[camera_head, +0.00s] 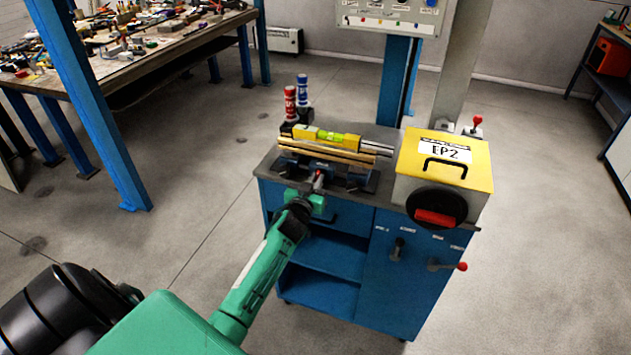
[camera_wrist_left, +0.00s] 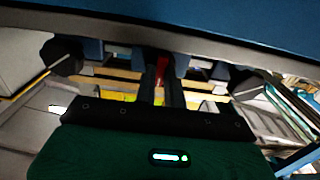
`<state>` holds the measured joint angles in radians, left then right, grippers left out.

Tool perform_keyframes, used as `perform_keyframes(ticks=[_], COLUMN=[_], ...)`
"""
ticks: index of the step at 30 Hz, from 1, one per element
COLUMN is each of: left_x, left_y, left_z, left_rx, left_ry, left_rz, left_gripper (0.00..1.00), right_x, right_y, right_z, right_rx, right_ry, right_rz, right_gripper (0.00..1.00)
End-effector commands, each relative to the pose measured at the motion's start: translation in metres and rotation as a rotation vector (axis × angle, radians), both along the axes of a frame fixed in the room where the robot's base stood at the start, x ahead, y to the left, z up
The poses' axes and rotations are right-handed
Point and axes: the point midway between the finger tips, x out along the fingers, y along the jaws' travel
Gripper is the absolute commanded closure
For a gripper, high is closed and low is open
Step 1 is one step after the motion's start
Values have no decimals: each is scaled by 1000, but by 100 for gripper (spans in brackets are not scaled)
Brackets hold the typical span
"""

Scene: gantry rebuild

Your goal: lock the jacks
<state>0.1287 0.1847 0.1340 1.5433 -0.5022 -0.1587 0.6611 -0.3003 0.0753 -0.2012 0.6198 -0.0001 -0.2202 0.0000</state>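My left gripper (camera_head: 313,194) reaches the front edge of the bench from the lower left. Its tips are close to a small red-tipped lever (camera_head: 319,180) below the brass-coloured bars (camera_head: 326,153). In the left wrist view the two dark fingers (camera_wrist_left: 161,85) are near each other, with the red lever (camera_wrist_left: 190,69) just beyond them; whether they grip it I cannot tell. Dark blue jack-like supports (camera_head: 356,183) stand under the bars, partly hidden by them and my gripper. My right gripper is not in view.
A yellow-topped box marked EP2 (camera_head: 452,151) stands on the bench's right side. Red and blue bottles (camera_head: 302,91) stand at the back left. A red-knobbed lever (camera_head: 462,266) sticks out of the blue cabinet front. A cluttered table (camera_head: 105,66) is at far left.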

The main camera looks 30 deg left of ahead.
Motion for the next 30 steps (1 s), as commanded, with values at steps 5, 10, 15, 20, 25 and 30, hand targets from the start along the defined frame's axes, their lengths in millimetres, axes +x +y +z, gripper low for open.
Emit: perform_keyframes(ticks=[5, 10, 15, 20, 25, 30], left_x=[0, 0, 0, 0, 0, 0], left_y=[0, 0, 0, -1, -2, -2], left_z=[0, 0, 0, -1, -1, -1], left_rx=[8, 49, 141, 273, 430, 587], left_ry=[2, 12, 34, 65, 102, 141], left_rz=[0, 0, 0, 0, -1, 0], left_gripper=[100, 100, 100, 100, 100, 100], right_x=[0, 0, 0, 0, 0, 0], right_y=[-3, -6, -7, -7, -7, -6], right_z=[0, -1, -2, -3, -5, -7], right_rx=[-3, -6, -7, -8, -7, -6], right_ry=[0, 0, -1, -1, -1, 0], right_rz=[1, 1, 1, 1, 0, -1], right_gripper=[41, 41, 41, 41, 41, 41])
